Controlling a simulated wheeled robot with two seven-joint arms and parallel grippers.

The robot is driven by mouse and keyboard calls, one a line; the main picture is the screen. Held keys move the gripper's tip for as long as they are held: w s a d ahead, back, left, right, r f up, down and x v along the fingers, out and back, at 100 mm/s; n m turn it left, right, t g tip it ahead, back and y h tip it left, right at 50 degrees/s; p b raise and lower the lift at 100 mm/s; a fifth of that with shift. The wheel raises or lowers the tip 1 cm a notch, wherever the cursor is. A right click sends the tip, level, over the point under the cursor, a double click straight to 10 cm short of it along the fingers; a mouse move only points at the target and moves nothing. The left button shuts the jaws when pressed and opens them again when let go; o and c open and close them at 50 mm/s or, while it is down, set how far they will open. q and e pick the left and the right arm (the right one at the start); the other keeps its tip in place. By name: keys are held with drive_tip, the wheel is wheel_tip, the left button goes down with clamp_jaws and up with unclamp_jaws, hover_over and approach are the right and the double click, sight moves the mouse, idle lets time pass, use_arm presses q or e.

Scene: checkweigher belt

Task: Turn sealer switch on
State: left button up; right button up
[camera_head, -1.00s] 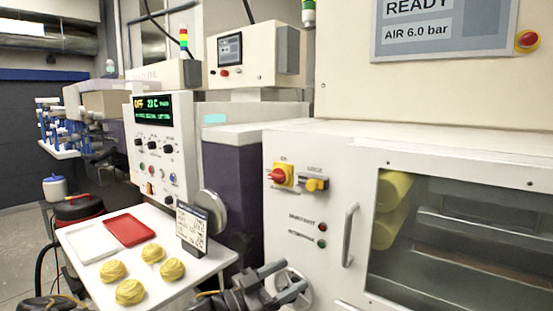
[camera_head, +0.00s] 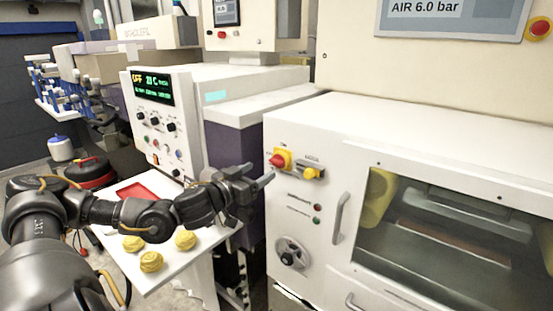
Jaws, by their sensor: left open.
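A red rotary switch on a yellow plate (camera_head: 281,160) sits at the upper left of the white cabinet front. A smaller yellow knob (camera_head: 311,173) is just right of it. The labels above them are too small to read surely. A control panel (camera_head: 160,122) at left has knobs, buttons and a display (camera_head: 152,86) that reads OFF and 23 C. I cannot tell for certain which control is the sealer switch. My left gripper (camera_head: 257,179) is open and empty, just left of and slightly below the red switch, with a visible gap. My right gripper is out of view.
The white cabinet has a handle (camera_head: 341,218), a round handwheel (camera_head: 291,254) and a window. A white table (camera_head: 165,278) with a red tray (camera_head: 140,190) and several yellow lumps lies under my left arm. A red emergency button (camera_head: 540,28) is at upper right.

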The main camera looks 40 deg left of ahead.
sight(274, 162)
use_arm(q)
drive_tip(key=w+p, duration=0.3)
drive_tip(key=w, duration=0.5)
drive_tip(key=shift+a+r, duration=0.1)
drive_tip(key=shift+w+p, duration=0.3)
drive_tip(key=shift+w, duration=0.15)
